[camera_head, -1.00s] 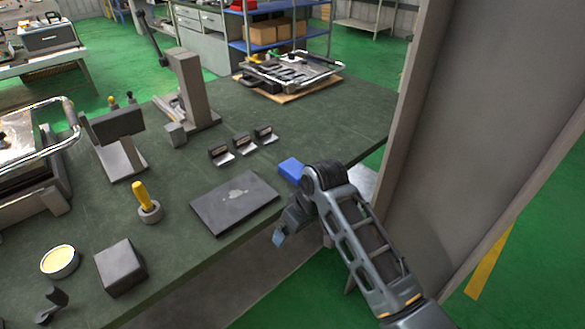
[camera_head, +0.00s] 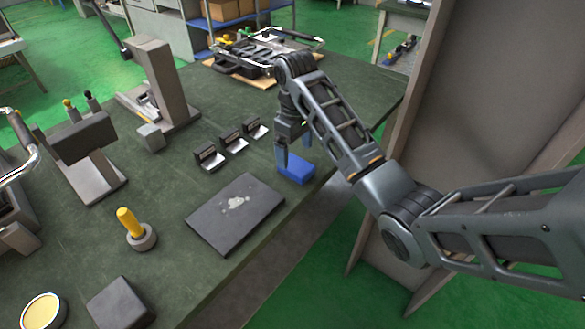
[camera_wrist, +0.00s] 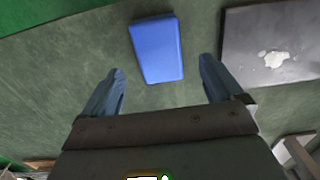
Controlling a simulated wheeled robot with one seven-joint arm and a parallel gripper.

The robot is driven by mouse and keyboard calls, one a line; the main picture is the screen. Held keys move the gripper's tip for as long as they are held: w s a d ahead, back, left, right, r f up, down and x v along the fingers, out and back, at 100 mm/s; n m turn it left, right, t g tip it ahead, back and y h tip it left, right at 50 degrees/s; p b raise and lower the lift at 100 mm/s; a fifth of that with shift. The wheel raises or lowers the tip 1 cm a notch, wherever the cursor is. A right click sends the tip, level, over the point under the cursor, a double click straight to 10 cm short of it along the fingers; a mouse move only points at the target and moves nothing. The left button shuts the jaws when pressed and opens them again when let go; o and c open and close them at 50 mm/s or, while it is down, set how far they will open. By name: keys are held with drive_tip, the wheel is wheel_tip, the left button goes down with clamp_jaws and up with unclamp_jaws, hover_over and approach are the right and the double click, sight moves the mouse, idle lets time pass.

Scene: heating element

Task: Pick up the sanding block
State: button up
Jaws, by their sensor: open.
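The sanding block is most likely the blue block (camera_head: 295,168), a rectangular piece lying on the dark green bench top near its front edge. It also shows in the wrist view (camera_wrist: 157,48), at top centre. My gripper (camera_head: 292,153) is just above and beside the block in the head view. In the wrist view its two fingers (camera_wrist: 162,84) are apart, with nothing between them. The block lies beyond the fingertips, roughly in line with the gap. No contact with the block is visible.
A dark flat plate (camera_head: 236,213) with a pale mark lies left of the block. Several small black-and-silver pieces (camera_head: 234,143) stand behind it. A tool with a yellow handle (camera_head: 128,222) stands further left. A tall grey panel (camera_head: 470,90) rises to the right of the bench.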

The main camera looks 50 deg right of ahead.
sight(296, 164)
wheel_tip(296, 164, down, 6)
drive_tip(key=shift+s+d+r+p, duration=0.1)
drive_tip(key=shift+s+p, duration=0.05)
drive_tip(key=shift+p, duration=0.3)
drive_tip(key=shift+c, duration=0.2)
drive_tip(key=c, duration=1.1)
